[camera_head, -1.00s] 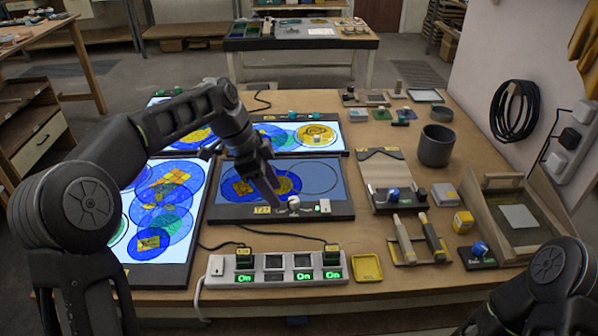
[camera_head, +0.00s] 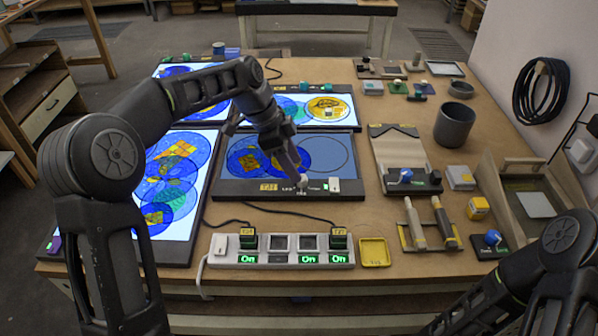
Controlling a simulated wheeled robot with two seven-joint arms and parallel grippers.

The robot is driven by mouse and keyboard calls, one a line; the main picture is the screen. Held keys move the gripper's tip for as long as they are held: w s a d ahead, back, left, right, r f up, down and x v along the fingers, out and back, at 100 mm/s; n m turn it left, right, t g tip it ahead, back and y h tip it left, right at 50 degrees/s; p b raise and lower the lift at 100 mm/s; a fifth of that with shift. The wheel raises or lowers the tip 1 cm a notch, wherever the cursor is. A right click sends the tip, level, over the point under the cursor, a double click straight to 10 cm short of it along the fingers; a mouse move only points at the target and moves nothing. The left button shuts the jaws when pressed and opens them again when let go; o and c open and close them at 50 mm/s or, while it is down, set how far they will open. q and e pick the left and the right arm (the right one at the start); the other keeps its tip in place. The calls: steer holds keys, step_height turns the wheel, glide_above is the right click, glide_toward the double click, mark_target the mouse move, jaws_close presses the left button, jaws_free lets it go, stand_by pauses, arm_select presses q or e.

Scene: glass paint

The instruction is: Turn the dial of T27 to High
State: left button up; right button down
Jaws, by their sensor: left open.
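The T27 light panel (camera_head: 350,196) lies in the middle of the table, with a yellow label (camera_head: 268,187) on its front edge. Its screen is a dimmer grey-blue than the other lit panels, with blue and yellow pieces on it. The small pale dial (camera_head: 303,180) sits on the front edge, partly hidden by my left gripper. My left gripper (camera_head: 299,178) points down at the dial, open, with its fingertips right at it; I cannot tell whether they touch. My right gripper is out of view; only that arm shows at the lower right.
A white switch (camera_head: 335,185) sits close to the right of the dial. A power strip (camera_head: 282,250) with green On lights stands in front of the panel. A bright panel (camera_head: 160,225) lies to the left. Brushes (camera_head: 415,225) and a grey cup (camera_head: 454,125) are to the right.

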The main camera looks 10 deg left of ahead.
arm_select(q)
steer(key=shift+x, duration=1.9)
jaws_close()
